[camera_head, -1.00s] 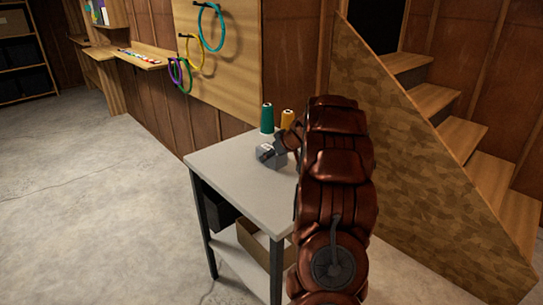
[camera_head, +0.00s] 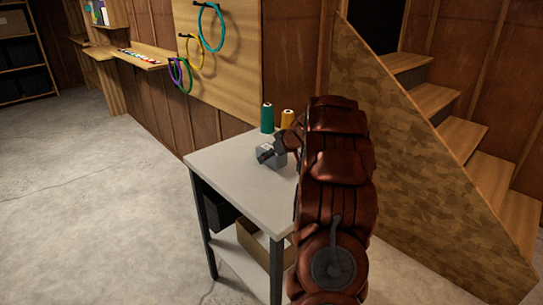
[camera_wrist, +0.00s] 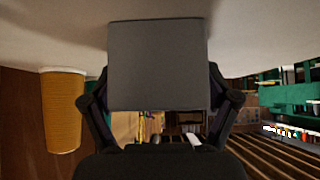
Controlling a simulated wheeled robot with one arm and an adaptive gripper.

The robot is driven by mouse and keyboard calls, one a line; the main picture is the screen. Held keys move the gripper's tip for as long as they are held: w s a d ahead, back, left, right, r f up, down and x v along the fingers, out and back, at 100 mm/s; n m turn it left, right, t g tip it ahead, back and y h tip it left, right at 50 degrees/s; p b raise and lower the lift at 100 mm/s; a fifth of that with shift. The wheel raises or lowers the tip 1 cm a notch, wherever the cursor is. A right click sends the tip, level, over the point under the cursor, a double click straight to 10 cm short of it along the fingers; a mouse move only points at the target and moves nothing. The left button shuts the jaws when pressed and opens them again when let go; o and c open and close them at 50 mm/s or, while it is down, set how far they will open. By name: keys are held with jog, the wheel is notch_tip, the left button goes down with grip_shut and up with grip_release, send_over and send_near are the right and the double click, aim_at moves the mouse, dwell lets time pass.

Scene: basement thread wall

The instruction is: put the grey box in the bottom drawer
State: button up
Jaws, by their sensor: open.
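The grey box (camera_wrist: 157,65) fills the top middle of the wrist view, between the two dark fingers of my gripper (camera_wrist: 158,85). The fingers stand on either side of it, and contact is hard to tell. In the head view the small grey box (camera_head: 278,160) is on the grey table top (camera_head: 238,187), with my open gripper (camera_head: 268,154) at it. My arm hides part of the table's right side. I cannot make out a bottom drawer in either view.
A green thread cone (camera_head: 267,118) and a yellow cone (camera_head: 287,119) stand just behind the box. A cardboard box (camera_head: 262,247) and a dark bin (camera_head: 220,208) are under the table top. Wooden stairs (camera_head: 465,135) rise at right. The floor at left is clear.

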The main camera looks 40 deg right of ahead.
jog(key=v, duration=1.2)
jog(key=shift+r, duration=0.15)
jog(key=shift+w+a, duration=0.1)
jog(key=s+a+f+g+y, duration=0.1)
jog(key=s+a+g, duration=0.1)
jog(key=a, duration=0.9)
jog(key=s+a+f+n+g+y, duration=0.1)
jog(key=s+a+f+g, duration=0.1)
jog(key=a, duration=0.9)
jog(key=s+a+f+g+y, duration=0.1)
jog(key=s+a+g+y, duration=0.1)
jog(key=a, duration=0.9)
jog(key=s+a+f+g+h, duration=0.1)
jog(key=s+a+f+g, duration=0.15)
jog(key=s+a, duration=0.75)
jog(key=s+f+g+h, duration=0.2)
jog(key=s+g, duration=0.1)
jog(key=s, duration=1.3)
jog(key=shift+s+a+f+m+h, duration=0.25)
jog(key=shift+a+f+m+h, duration=0.05)
jog(key=shift+f+m+h, duration=0.1)
